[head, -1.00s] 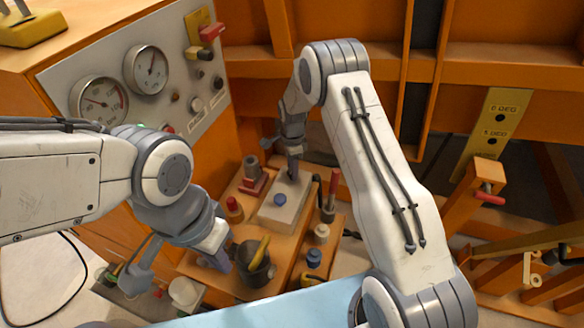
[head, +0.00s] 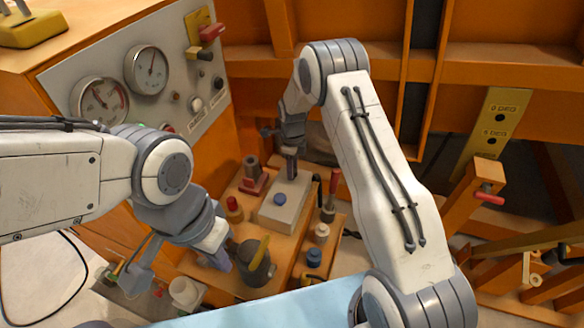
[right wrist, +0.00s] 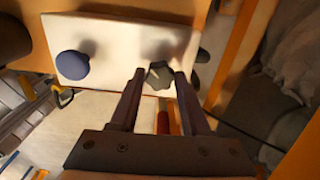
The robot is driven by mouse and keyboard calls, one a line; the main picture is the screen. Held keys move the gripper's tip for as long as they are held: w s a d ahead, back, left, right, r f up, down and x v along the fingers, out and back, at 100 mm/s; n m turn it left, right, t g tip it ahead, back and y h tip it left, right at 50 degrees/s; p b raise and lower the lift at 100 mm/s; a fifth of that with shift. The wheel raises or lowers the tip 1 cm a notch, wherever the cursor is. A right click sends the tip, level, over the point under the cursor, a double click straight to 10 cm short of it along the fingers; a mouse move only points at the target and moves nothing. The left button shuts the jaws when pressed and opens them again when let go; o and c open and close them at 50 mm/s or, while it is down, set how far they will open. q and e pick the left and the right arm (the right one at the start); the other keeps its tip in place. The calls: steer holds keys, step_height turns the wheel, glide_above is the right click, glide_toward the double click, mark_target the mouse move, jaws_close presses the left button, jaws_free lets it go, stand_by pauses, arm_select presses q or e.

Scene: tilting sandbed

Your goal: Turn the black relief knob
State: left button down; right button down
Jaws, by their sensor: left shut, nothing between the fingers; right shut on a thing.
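The black relief knob (right wrist: 160,75) is a small dark lobed knob on the white face of a box in the right wrist view. My right gripper (right wrist: 160,73) has its two fingers on either side of the knob and is shut on it. In the head view the right gripper (head: 291,176) reaches down to the white-topped box (head: 272,217), and the knob is hidden there behind the fingers. My left gripper (head: 222,262) is shut and empty, low beside a dark pot with a yellow part (head: 257,268).
A blue knob (head: 280,200) sits on the same box. A red-handled lever (head: 332,192) stands to its right, and a red button (head: 234,207) to its left. A panel with two gauges (head: 147,70) is at upper left. Orange beams fill the back.

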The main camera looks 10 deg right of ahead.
steer(key=shift+w+r, duration=0.1)
steer(key=shift+w, duration=0.05)
steer(key=shift+c, duration=1.8)
jaws_free()
step_height(320, 180, up, 10)
steer(key=shift+r, duration=0.2)
